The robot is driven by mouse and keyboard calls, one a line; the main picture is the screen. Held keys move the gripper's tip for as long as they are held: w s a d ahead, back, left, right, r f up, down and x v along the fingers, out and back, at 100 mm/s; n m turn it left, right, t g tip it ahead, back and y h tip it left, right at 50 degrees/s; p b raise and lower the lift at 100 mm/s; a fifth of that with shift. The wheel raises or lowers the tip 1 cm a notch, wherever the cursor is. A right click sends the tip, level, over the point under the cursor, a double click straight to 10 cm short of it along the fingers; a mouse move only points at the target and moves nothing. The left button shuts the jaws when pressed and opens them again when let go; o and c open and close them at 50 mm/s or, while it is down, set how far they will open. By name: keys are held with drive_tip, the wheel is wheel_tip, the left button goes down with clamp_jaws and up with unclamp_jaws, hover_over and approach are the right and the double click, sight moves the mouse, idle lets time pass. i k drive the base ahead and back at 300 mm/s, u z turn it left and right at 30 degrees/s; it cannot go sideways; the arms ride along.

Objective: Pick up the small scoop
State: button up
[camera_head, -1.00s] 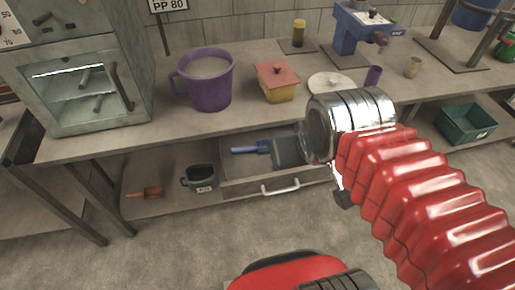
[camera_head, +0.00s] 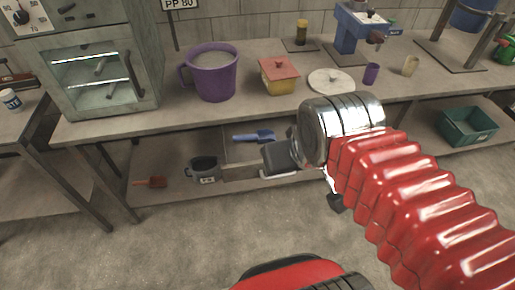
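Two scoops show under the bench. A small red-orange scoop (camera_head: 150,182) lies on the lower shelf at the left. A blue scoop (camera_head: 254,136) lies in the open drawer (camera_head: 228,158), just left of my gripper.
A grey pot (camera_head: 205,171) stands on the lower shelf between the red scoop and the drawer. The bench edge (camera_head: 160,118) runs above the shelf, with a table leg (camera_head: 118,185) to its left. A green bin (camera_head: 468,127) stands at the right. The floor in front is clear.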

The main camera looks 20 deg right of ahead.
sight(265, 135)
drive_tip(key=u, duration=0.5)
drive_tip(key=k, duration=1.1)
drive_tip(key=u, duration=0.15)
drive_tip(key=i, duration=2.25)
drive_tip(key=z, duration=0.25)
